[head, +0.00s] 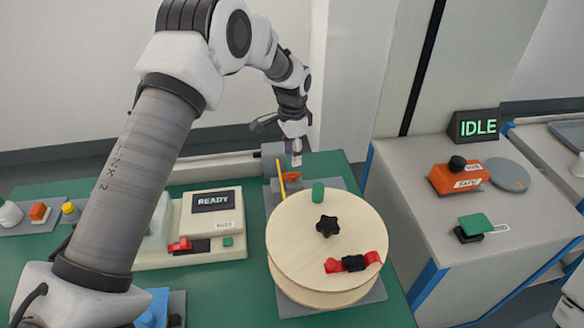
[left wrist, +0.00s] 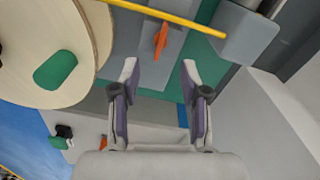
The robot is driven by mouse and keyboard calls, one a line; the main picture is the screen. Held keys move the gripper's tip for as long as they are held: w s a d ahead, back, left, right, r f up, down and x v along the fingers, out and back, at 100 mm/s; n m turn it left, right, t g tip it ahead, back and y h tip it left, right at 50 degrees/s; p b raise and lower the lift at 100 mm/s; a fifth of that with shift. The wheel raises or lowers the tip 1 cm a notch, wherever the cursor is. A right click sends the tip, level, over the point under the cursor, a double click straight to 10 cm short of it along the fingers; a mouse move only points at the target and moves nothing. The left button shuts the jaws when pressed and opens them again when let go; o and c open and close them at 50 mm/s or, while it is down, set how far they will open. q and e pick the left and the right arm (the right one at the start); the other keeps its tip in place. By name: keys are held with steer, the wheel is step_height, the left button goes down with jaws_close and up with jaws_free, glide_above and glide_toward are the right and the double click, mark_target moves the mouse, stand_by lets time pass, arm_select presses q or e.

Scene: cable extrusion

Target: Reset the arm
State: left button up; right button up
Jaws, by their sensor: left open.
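My left arm reaches in from the left of the head view. Its gripper (head: 294,150) hangs near the far edge of the green table, behind the wooden reel. In the left wrist view the left gripper (left wrist: 161,80) has its two fingers apart with nothing between them. An orange lever (left wrist: 160,40) on a grey block lies just beyond the fingertips, and a yellow cable (left wrist: 165,15) runs above it. The wooden reel (head: 290,225) carries a black knob (head: 327,226), a green piece (head: 318,192) and a red strap with a black buckle (head: 353,264). My right gripper is not in view.
A beige machine (head: 205,228) with a READY display stands left of the reel. On the right, a grey cabinet (head: 420,200) bears an IDLE sign (head: 476,126), an orange box (head: 458,176) and a green-topped switch (head: 474,225). A wall stands behind the green table.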

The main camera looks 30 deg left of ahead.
arm_select(q)
step_height(320, 180, up, 4)
steer(key=shift+r, duration=0.1)
stand_by(0.4)
